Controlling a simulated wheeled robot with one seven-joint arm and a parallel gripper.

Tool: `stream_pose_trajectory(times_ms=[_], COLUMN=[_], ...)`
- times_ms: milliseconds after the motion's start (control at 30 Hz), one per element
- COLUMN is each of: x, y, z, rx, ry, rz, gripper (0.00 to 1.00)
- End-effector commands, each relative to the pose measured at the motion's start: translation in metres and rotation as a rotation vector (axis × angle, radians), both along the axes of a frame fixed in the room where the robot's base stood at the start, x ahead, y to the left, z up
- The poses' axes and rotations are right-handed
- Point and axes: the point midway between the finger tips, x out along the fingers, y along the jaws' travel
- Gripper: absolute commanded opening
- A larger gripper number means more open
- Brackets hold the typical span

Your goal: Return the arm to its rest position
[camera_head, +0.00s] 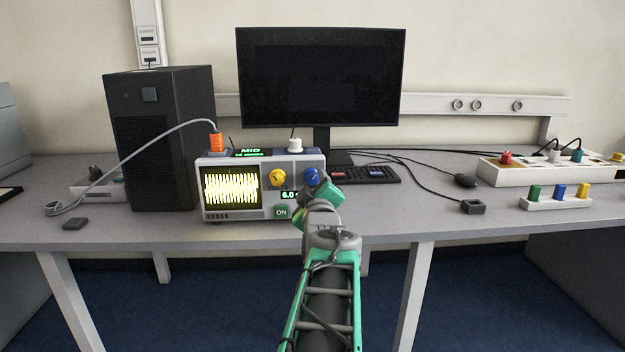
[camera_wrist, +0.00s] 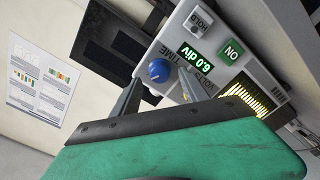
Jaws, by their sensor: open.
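My arm (camera_head: 328,270) reaches forward over the table's front edge, its end at the right part of the oscilloscope (camera_head: 238,213). My gripper (camera_wrist: 158,84) is open, with nothing between its two grey fingers. In the wrist view the blue knob (camera_wrist: 158,70) shows just beyond and between the fingertips; I cannot tell how large the gap is. In the head view the blue knob (camera_head: 311,176) shows just above my wrist, which hides the fingers. The oscilloscope's screen (camera_head: 231,187) shows a yellow wave, and its green ON button (camera_head: 282,212) and a "6.0" readout are lit.
A black computer tower (camera_head: 160,140) stands left of the oscilloscope. A monitor (camera_head: 320,75) and keyboard (camera_head: 365,174) are behind it. A mouse (camera_head: 465,181), a white socket strip (camera_head: 520,174) and a coloured plug rack (camera_head: 556,202) lie to the right. The table's front right-centre is mostly clear.

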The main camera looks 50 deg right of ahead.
Motion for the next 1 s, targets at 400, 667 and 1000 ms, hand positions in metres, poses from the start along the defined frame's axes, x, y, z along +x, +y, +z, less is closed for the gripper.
stream_pose_trajectory(times_ms=[400, 667, 1000], x=[-0.028, -0.028, -0.028], y=[0.032, 0.032, 0.032], z=[0.000, 0.003, 0.125], rx=[-0.001, -0.001, 0.000], ry=[-0.001, -0.001, 0.000], rz=[0.000, 0.000, 0.001], gripper=[0.52, 0.52, 0.52])
